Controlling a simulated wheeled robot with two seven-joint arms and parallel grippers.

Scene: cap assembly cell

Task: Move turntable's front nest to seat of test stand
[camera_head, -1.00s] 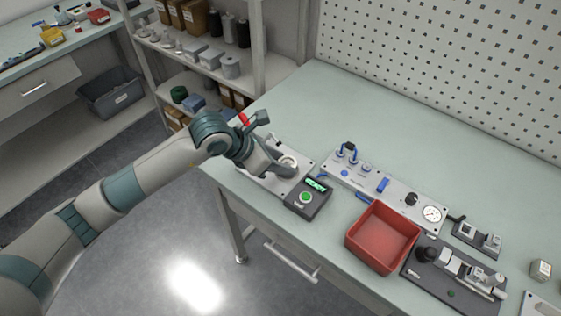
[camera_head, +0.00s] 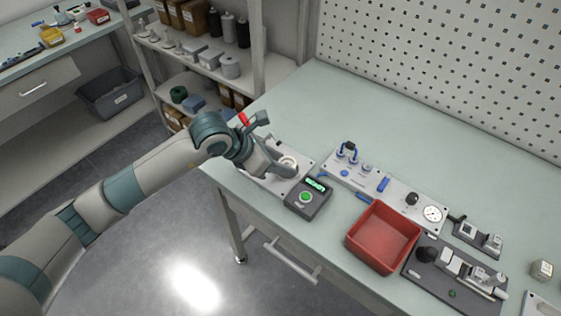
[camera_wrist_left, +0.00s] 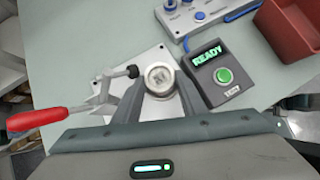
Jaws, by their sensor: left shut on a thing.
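The test stand is a light base plate (camera_head: 301,174) with a round seat, at the left end of the bench. It also shows in the wrist view (camera_wrist_left: 127,64), with a red-handled toggle clamp (camera_wrist_left: 44,117) beside the seat. My left gripper (camera_head: 284,168) reaches down over the plate. Its fingers (camera_wrist_left: 162,97) are shut on a round pale part (camera_wrist_left: 161,77), which is at the seat. I cannot tell whether the part is fully down, as the fingers hide its lower side. No turntable can be made out. My right gripper is not in view.
A dark control box (camera_head: 308,199) with a green button and a lit READY display (camera_wrist_left: 207,54) stands close beside the plate. A grey panel with blue fittings (camera_head: 383,186), a red bin (camera_head: 383,237) and a dark fixture (camera_head: 452,278) lie to the right. The bench's back is clear.

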